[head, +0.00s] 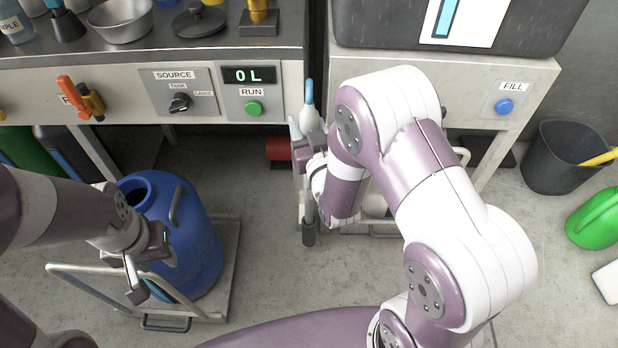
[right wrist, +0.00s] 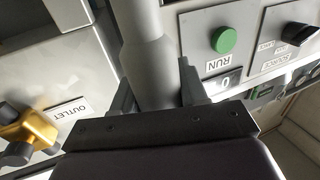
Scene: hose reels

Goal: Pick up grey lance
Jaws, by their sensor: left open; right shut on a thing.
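The grey lance (right wrist: 150,72) is a thick grey tube standing between the two fingers of my right gripper (right wrist: 155,88) in the right wrist view. The fingers are shut on it. In the head view my right gripper (head: 308,145) is partly hidden by its own arm, in front of the gap between the two benches. An upright grey piece with a light blue tip (head: 309,92) rises above it, and a dark grey end (head: 309,234) shows below; the arm hides the middle. My left gripper (head: 150,275) is open and empty, in front of the blue barrel.
The blue barrel (head: 195,245) stands on a wheeled cart (head: 229,262) at left. The left bench front has a SOURCE knob (head: 179,103), green RUN button (head: 253,108) and display reading 0 L (head: 249,75). A blue FILL button (head: 504,106) and black bin (head: 560,158) are at right.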

